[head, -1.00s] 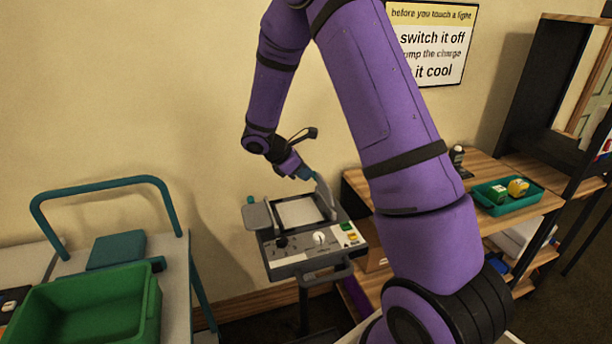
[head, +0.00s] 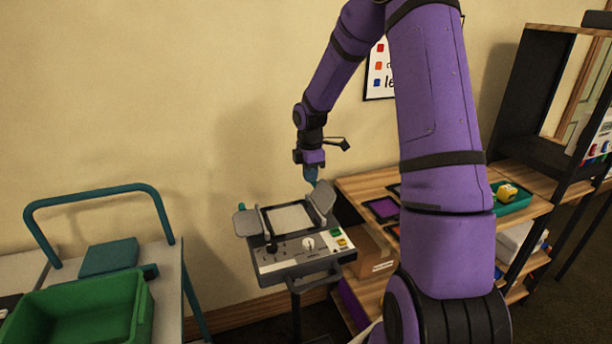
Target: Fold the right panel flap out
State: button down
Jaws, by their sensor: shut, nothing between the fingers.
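A grey control panel unit (head: 292,262) stands on a post in the middle of the head view, with a pale screen area (head: 290,218) at its back. The right panel flap (head: 322,198) is a grey plate raised up at the screen's right edge. It leans to the right. The left flap (head: 246,223) sits out to the left side, lower than the right one. My gripper (head: 311,178) points down just above and slightly left of the right flap's top. It is shut and empty. I cannot tell whether its tips touch the flap.
A wooden shelf unit (head: 360,185) stands close on the right, with a teal tray (head: 519,203) on it. A trolley with a green bin (head: 80,312) and a teal rail (head: 95,197) is at the left. The wall is behind the panel.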

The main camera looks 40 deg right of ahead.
jog(key=y, duration=0.1)
jog(key=d+y, duration=0.1)
jog(key=d+t+y, duration=0.1)
jog(key=shift+s+f, duration=0.35)
jog(key=y, duration=0.2)
jog(key=d+f+t+y, duration=0.1)
jog(key=y, duration=0.1)
jog(key=shift+s+d+f, duration=0.15)
jog(key=shift+d, duration=0.05)
jog(key=shift+d+f, duration=0.1)
jog(key=shift+s+d+f, duration=0.1)
jog(key=shift+d+f, duration=0.1)
jog(key=shift+f, duration=0.05)
jog(key=shift+r, duration=0.15)
